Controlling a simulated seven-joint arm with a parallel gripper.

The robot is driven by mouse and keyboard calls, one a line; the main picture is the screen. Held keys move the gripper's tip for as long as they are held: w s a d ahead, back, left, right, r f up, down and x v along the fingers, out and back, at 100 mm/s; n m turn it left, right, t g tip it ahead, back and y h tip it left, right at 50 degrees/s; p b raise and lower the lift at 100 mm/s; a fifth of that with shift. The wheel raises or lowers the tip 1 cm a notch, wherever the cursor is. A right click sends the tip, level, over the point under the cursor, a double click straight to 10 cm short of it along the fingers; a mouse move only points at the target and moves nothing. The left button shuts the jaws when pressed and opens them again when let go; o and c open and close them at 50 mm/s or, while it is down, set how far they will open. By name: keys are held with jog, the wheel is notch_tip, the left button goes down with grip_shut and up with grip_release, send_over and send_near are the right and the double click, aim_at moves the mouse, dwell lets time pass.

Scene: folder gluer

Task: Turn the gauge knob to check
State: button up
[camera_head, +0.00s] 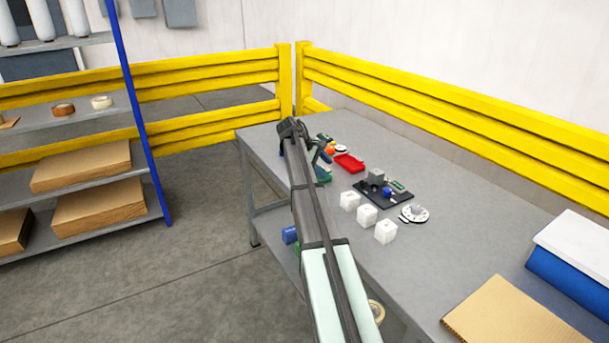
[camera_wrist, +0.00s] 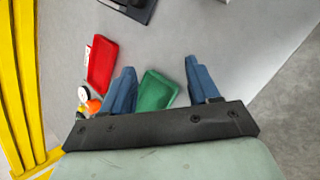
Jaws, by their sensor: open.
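A dark fixture plate (camera_head: 372,200) lies on the table and carries a grey block (camera_head: 376,177), a small blue knob-like part (camera_head: 388,192) and a green part (camera_head: 398,186). I cannot tell for sure which part is the gauge knob. In the wrist view only a dark corner of the fixture (camera_wrist: 138,8) shows at the top edge. My gripper (camera_wrist: 160,64) is open and empty, its two blue fingers apart above the table by a green tray (camera_wrist: 157,90). In the head view my arm mostly hides the gripper.
A red tray (camera_head: 349,162) lies between the gripper area and the fixture. Several white blocks (camera_head: 367,215) line the fixture's near side, and a white disc (camera_head: 415,213) lies right of it. Cardboard (camera_head: 505,315) and a blue-and-white stack (camera_head: 575,258) occupy the near right. Yellow rails (camera_head: 440,105) stand behind.

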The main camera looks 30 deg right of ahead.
aim_at(388, 189)
jog(key=shift+t+h, duration=0.4)
jog(key=shift+h, duration=0.2)
jog(key=w+a+f, duration=0.1)
jog(key=a, duration=0.1)
jog(key=w+a+f, duration=0.1)
jog(key=a, duration=0.1)
jog(key=w+a+f, duration=0.1)
jog(key=a, duration=0.1)
